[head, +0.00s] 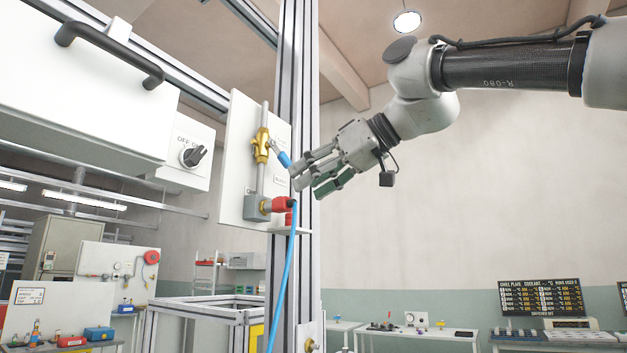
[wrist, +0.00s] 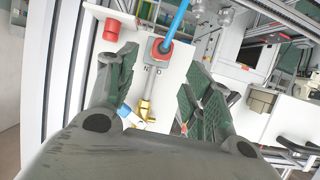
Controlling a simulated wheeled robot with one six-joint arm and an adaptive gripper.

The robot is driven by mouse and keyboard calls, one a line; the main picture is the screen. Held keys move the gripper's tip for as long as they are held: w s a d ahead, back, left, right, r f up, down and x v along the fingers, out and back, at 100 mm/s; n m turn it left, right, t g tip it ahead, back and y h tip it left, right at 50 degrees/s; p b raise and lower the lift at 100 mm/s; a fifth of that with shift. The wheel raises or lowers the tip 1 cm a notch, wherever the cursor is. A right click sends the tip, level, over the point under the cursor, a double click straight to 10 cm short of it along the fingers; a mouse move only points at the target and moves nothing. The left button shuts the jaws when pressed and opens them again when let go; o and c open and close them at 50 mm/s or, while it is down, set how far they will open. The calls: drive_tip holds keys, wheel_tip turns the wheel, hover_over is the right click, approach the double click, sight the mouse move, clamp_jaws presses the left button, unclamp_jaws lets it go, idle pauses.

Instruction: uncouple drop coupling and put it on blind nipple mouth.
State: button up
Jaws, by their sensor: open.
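The red drop coupling (head: 279,204) is at the grey block low on the white panel, with the blue hose (head: 291,260) hanging from it. In the wrist view the coupling (wrist: 166,46) lies ahead, beyond the fingertips, with the hose at its end. My gripper (head: 305,183) is open and empty, right of the panel, above the coupling and close to the blue valve lever (head: 284,160). The wrist view shows its spread green-padded fingers (wrist: 160,72).
The brass valve (head: 261,145) sits on the vertical pipe above the grey block, its lever reaching towards my fingers. The aluminium post (head: 296,60) stands right beside the panel. A selector switch (head: 193,156) is at left.

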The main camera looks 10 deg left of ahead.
sight(286, 197)
drive_tip(key=x, duration=0.7)
drive_tip(key=shift+w+a+f, duration=0.15)
clamp_jaws()
drive_tip(key=c, duration=0.6)
unclamp_jaws()
drive_tip(key=shift+c, duration=0.2)
clamp_jaws()
